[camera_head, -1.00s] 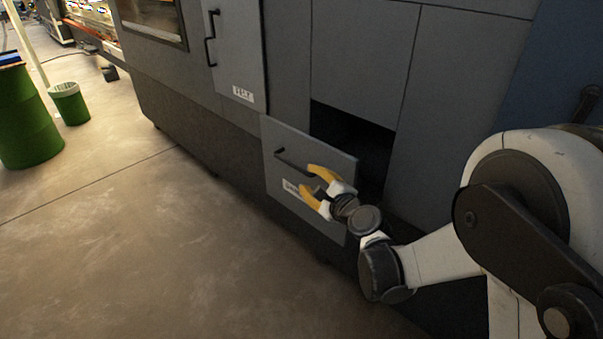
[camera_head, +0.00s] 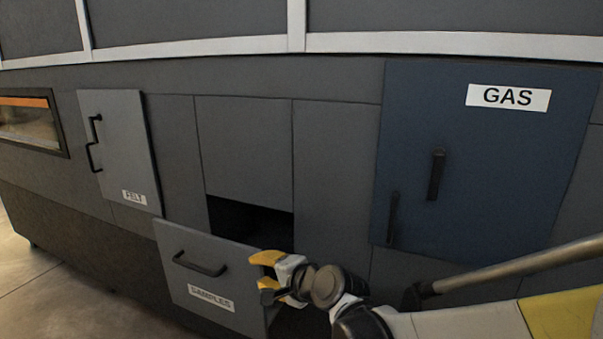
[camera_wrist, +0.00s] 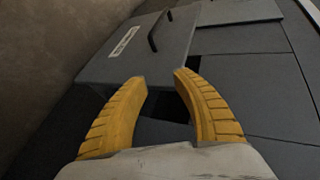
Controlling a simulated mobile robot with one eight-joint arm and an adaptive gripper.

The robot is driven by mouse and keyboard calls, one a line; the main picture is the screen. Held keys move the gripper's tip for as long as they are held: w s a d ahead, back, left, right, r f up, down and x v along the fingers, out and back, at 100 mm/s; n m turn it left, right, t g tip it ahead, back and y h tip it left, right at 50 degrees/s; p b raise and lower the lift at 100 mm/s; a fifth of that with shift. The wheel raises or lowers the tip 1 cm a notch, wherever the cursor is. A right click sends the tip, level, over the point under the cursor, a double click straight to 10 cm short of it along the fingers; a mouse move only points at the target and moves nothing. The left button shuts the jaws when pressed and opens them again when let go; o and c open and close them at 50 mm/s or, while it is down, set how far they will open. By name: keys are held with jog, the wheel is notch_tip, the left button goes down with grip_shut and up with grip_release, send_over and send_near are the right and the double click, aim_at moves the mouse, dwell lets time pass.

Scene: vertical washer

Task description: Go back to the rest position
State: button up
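My gripper (camera_head: 262,274) has yellow fingers and is open and empty. In the head view it is at the right edge of the grey samples drawer front (camera_head: 215,297), and I cannot tell whether it touches it. The drawer front hangs out from the machine, with a black handle (camera_head: 200,264) and a "SAMPLES" label. In the wrist view my gripper (camera_wrist: 160,80) points towards the drawer front (camera_wrist: 170,62), with its fingers apart and nothing between them.
A dark opening (camera_head: 250,217) shows above and behind the drawer. A grey "FELT" door (camera_head: 120,150) stands to the left and a blue "GAS" cabinet (camera_head: 480,160) to the right, both with black handles. Bare floor (camera_head: 25,275) shows at the lower left.

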jog(key=s+d+n+g+h, duration=0.1)
jog(key=s+d+n+h, duration=0.3)
jog(key=s+d, duration=0.7)
jog(key=s+d+f+n+g+h, duration=0.1)
jog(key=s+d+n+h, duration=0.3)
jog(key=s+d, duration=0.7)
jog(key=d+n, duration=0.1)
jog(key=d, duration=0.6)
jog(key=shift+s+f+g+h, duration=0.15)
jog(key=shift+f+g+h, duration=0.15)
jog(key=shift+h, duration=0.1)
